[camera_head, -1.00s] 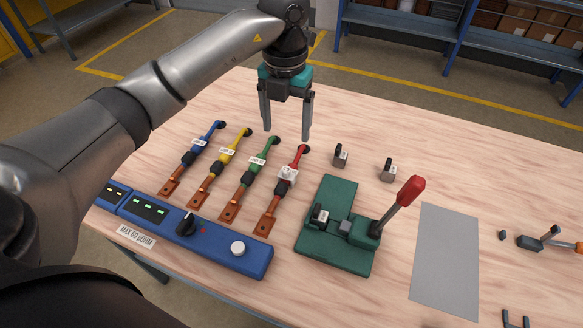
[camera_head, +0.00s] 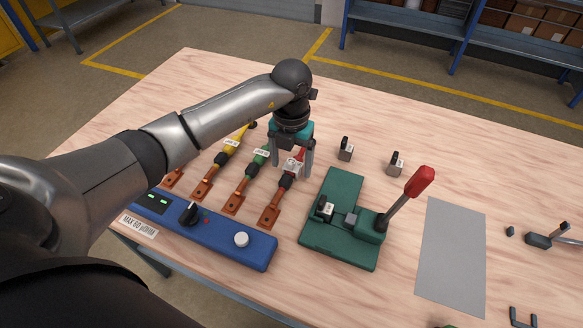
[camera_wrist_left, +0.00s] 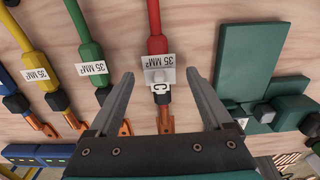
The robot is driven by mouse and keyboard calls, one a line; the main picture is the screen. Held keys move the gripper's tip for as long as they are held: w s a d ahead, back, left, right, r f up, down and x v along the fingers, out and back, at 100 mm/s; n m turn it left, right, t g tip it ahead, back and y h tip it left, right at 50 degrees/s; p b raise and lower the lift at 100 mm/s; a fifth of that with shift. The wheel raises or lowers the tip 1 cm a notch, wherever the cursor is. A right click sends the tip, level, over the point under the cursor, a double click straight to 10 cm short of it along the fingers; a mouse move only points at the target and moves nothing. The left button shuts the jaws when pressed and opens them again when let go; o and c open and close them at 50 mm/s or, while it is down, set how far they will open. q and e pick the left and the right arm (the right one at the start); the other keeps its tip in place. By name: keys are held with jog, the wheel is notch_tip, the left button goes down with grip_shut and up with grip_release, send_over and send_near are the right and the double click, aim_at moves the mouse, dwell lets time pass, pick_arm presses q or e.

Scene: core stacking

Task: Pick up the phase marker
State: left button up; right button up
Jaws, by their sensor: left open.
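A small white marker lettered C (camera_wrist_left: 161,94) sits on the red cable (camera_wrist_left: 157,45), against its white "35 MM²" label. In the head view the white marker and label (camera_head: 293,166) show between my fingers on the red cable. I cannot separate them there. My left gripper (camera_head: 290,171) points down over this cable with nothing between its fingers. In the left wrist view its fingers (camera_wrist_left: 160,76) are wide open, one on each side of the marker. I cannot tell how far above it the tips are. My right gripper is not in view.
Green (camera_head: 243,178) and yellow (camera_head: 220,160) cables lie left of the red one. A blue control box (camera_head: 215,240) stands in front. A green press (camera_head: 345,195) with a red-knobbed lever (camera_head: 420,181) is close on the right, then a grey mat (camera_head: 452,260).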

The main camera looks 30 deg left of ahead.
pick_arm(q)
jog(key=shift+f, duration=0.15)
jog(key=shift+c, duration=0.3)
grip_shut()
dwell(0.3)
